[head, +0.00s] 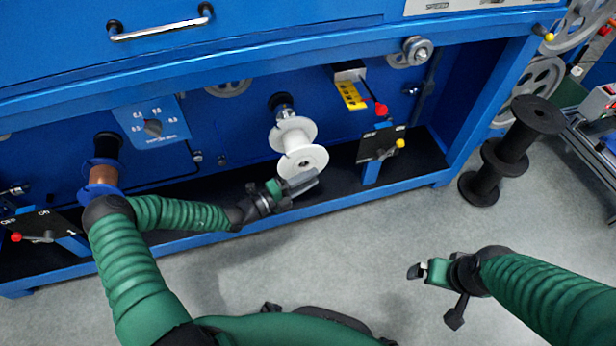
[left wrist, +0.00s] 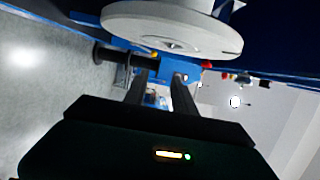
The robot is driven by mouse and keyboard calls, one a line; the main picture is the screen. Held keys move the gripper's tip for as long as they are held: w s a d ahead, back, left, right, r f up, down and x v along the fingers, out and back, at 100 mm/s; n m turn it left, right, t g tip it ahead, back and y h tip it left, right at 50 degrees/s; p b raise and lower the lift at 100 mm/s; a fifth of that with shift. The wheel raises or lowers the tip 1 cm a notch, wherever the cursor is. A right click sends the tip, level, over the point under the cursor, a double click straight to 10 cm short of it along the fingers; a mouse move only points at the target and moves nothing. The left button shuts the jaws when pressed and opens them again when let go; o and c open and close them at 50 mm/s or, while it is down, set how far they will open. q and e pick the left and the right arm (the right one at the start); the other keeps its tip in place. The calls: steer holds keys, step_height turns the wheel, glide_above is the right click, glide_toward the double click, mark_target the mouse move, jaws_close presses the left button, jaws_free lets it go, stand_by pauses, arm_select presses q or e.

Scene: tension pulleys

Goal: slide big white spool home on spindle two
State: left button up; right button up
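The big white spool (head: 297,148) sits at the middle spindle (head: 282,106) of the blue machine, its front flange tilted toward me. A short dark and metallic length of the spindle shows between the spool's rear flange and the panel. My left gripper (head: 303,182) is just below and in front of the spool's front flange. In the left wrist view the white spool (left wrist: 172,28) is just beyond the fingers (left wrist: 160,88), which are apart with nothing between them. Whether they touch the flange is unclear. My right gripper (head: 425,271) hangs over the floor, away from the spool; its finger gap is unclear.
A copper-wound spool with blue flanges (head: 103,175) is on the left spindle. The front floor is clear.

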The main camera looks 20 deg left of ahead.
mark_target(305, 170)
arm_select(q)
steer(key=shift+w+a+f+b, duration=0.1)
steer(key=shift+w+a+b, duration=0.5)
steer(key=shift+w, duration=0.4)
steer(key=shift+w+a+r+b, duration=0.1)
steer(key=shift+w+a+b, duration=0.35)
steer(key=shift+w+a, duration=0.4)
steer(key=shift+w+a+f+b, duration=0.1)
steer(key=shift+w+a+b, duration=0.45)
steer(key=shift+w, duration=0.55)
steer(key=shift+w+a+b, duration=0.5)
steer(key=shift+w+a, duration=0.05)
steer(key=shift+w, duration=0.25)
steer(key=shift+w+a+b, duration=0.45)
steer(key=shift+w+a, duration=0.05)
steer(key=shift+w, duration=0.3)
steer(key=shift+w+a, duration=0.25)
steer(key=shift+w, duration=0.05)
steer(key=shift+w, duration=0.1)
steer(key=s+d+p, duration=0.1)
steer(key=s+p, duration=0.1)
steer(key=s+d+p, duration=0.1)
steer(key=s+p, duration=0.1)
steer(key=p, duration=0.1)
steer(key=s+d+p, duration=0.2)
steer(key=shift+s+r, duration=0.1)
steer(key=shift+r, duration=0.2)
steer(key=shift+s+d+f, duration=0.2)
steer(key=shift+s+d, duration=0.05)
steer(key=shift+s, duration=0.05)
